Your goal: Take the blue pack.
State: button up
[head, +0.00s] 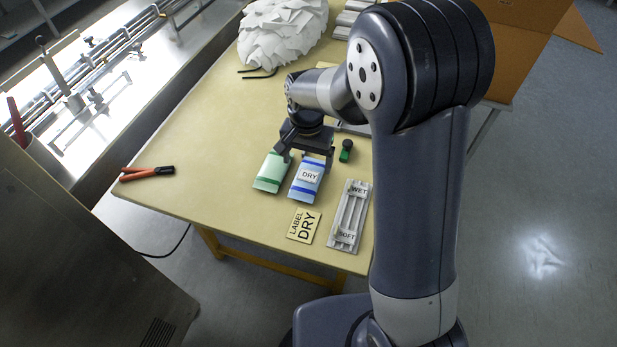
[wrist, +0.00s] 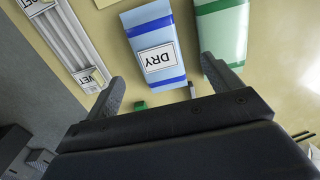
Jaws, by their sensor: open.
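The blue pack (head: 306,182) lies on the table with a white label reading DRY; it also shows in the wrist view (wrist: 152,25). The green pack (head: 271,175) lies just left of it in the head view. In the wrist view the green pack (wrist: 221,35) is on the right. My gripper (head: 306,160) is open near the far ends of both packs. In the wrist view my gripper (wrist: 162,78) has its fingers wide apart, with the blue pack between them in the picture. The right finger overlaps the green pack's end in that view. I cannot tell the gripper's height above the packs.
A LABEL DRY card (head: 303,225) and a grey WET/SOFT tray (head: 348,215) lie on the near side. A small green-and-black item (head: 346,150) stands right of my gripper. Red-handled pliers (head: 147,173) lie at the left edge. A white paper heap (head: 283,33) is at the back.

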aim_at(308, 175)
jog(key=shift+d+f+p, duration=0.15)
jog(key=shift+f+p, duration=0.2)
jog(key=shift+f, duration=2.65)
jog(key=shift+c, duration=0.4)
jog(key=c, duration=1)
jog(key=shift+o, duration=0.2)
